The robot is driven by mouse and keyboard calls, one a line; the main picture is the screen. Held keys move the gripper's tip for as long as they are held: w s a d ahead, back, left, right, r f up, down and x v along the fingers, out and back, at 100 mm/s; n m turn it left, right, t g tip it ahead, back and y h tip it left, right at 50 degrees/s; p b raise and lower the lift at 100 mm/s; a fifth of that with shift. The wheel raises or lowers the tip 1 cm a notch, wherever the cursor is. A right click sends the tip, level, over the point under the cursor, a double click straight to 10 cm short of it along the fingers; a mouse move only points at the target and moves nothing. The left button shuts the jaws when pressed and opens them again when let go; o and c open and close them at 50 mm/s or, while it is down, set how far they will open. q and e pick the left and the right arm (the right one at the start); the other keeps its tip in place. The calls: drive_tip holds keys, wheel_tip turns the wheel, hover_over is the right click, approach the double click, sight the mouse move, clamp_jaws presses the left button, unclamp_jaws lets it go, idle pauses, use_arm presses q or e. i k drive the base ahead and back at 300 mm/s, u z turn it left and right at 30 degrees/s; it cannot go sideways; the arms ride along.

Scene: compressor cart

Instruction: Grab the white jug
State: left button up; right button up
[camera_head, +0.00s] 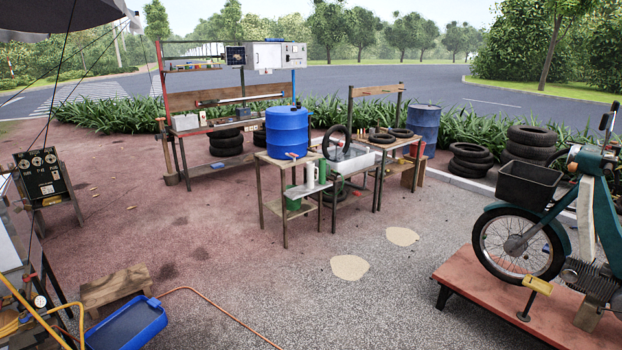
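A small white jug-like container (310,176) stands upright on a low side shelf (304,190) in the middle of the head view, in front of the blue barrel's stand. It is small at this distance, and I cannot make out its handle. A green item (322,170) stands right beside it. Neither of my grippers is in view.
A blue barrel (287,132) stands on a wooden stand, with a sink (350,160) to its right. A motorbike on a red platform (480,296) fills the right. A blue tray (128,326) and orange hose (215,305) lie front left. The centre-front ground is open.

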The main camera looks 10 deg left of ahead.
sight(310, 165)
drive_tip(key=u, duration=0.45)
drive_tip(key=i, duration=2.2)
drive_tip(key=u, duration=0.65)
drive_tip(key=i, duration=2)
drive_tip(key=z, duration=0.4)
drive_tip(key=i, duration=2.1)
drive_tip(key=z, duration=0.4)
